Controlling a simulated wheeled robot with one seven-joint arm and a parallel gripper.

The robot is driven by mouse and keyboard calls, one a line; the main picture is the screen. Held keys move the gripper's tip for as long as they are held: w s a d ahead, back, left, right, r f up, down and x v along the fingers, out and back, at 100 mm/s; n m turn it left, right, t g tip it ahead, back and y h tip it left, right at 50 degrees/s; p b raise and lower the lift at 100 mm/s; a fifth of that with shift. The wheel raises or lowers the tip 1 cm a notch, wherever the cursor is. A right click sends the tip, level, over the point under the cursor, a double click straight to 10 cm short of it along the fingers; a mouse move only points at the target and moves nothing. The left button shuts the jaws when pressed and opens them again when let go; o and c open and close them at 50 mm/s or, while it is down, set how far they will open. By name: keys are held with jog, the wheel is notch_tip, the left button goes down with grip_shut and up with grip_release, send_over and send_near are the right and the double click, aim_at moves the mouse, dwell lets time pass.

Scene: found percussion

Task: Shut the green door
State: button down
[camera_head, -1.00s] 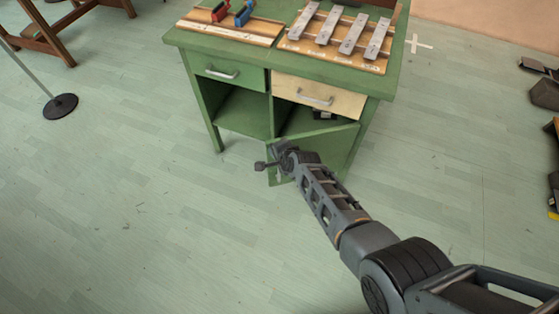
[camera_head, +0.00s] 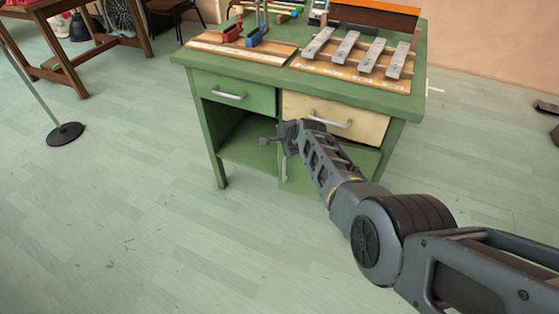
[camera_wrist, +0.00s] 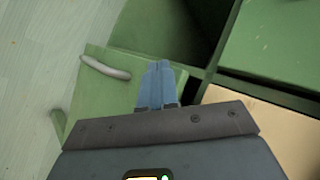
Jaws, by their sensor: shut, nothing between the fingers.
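The green door (camera_head: 300,180) is the panel below the cream drawer of the green desk. It looks almost flush with the desk front; a small remaining gap cannot be ruled out. Its pale handle (camera_head: 285,168) is near its left edge, and shows clearly in the wrist view (camera_wrist: 105,67). Contact cannot be told.
The green drawer (camera_head: 235,93) and cream drawer (camera_head: 325,112) look shut. An open compartment (camera_head: 245,145) is left of the door. Metal bars on a board (camera_head: 355,55) lie on the desktop. A stand base (camera_head: 65,134) is at left. The front floor is clear.

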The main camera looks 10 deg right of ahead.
jog(key=w+b, duration=0.1)
jog(key=w+d+b, duration=0.1)
jog(key=w+b, duration=0.1)
jog(key=shift+d+f, duration=0.15)
jog(key=shift+d, duration=0.1)
jog(key=shift+w+d+r+b, duration=0.25)
jog(key=shift+w+r+b, duration=0.05)
jog(key=shift+b, duration=0.3)
